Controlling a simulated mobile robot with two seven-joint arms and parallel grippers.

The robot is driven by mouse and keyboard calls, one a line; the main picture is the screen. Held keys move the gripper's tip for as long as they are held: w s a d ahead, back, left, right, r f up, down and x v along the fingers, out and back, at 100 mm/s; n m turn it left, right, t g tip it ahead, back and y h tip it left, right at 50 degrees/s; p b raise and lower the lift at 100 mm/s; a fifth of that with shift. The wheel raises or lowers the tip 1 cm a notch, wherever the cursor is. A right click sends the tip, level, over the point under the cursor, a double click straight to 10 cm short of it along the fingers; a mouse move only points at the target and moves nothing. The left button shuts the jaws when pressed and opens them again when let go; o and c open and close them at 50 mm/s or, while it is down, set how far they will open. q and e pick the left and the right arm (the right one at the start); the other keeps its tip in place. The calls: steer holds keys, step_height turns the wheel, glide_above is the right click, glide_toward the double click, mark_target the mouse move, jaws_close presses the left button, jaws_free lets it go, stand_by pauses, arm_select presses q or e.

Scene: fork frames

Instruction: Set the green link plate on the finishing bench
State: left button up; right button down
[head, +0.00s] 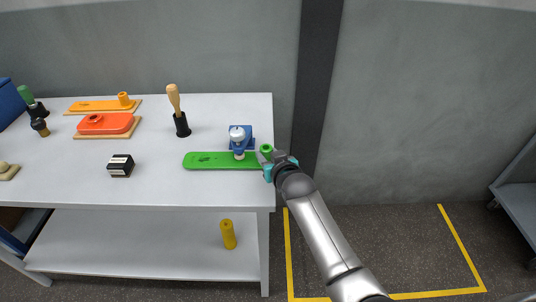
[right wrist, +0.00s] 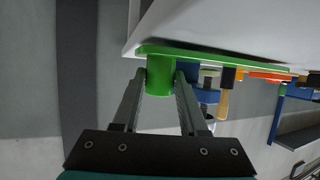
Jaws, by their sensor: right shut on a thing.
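The green link plate (head: 215,160) is a long flat bar with rounded ends and a round green boss at its right end. It lies along the right part of the white bench top (head: 150,187), close to the right edge. My right gripper (head: 266,155) is shut on the boss. In the right wrist view the fingers (right wrist: 160,85) stand on either side of the green boss (right wrist: 159,76), with the plate (right wrist: 215,56) stretching away. Whether the plate touches the bench top is hard to tell. My left gripper is not in view.
A blue fixture with a white knob (head: 238,136) stands just behind the plate. A wooden-handled tool (head: 175,104) stands in a black holder. An orange plate (head: 100,106), a red part (head: 105,123) and a small black-and-white box (head: 120,166) are further left. A yellow cylinder (head: 228,234) stands on the lower shelf.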

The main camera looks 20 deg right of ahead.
steer(key=shift+r, duration=0.1)
steer(key=shift+f, duration=0.4)
stand_by(0.4)
steer(key=shift+c, duration=2)
jaws_free()
steer(key=shift+o, duration=0.2)
steer(key=shift+f, duration=0.1)
steer(key=shift+s, duration=0.1)
steer(key=p+v, duration=0.4)
steer(key=v, duration=1.1)
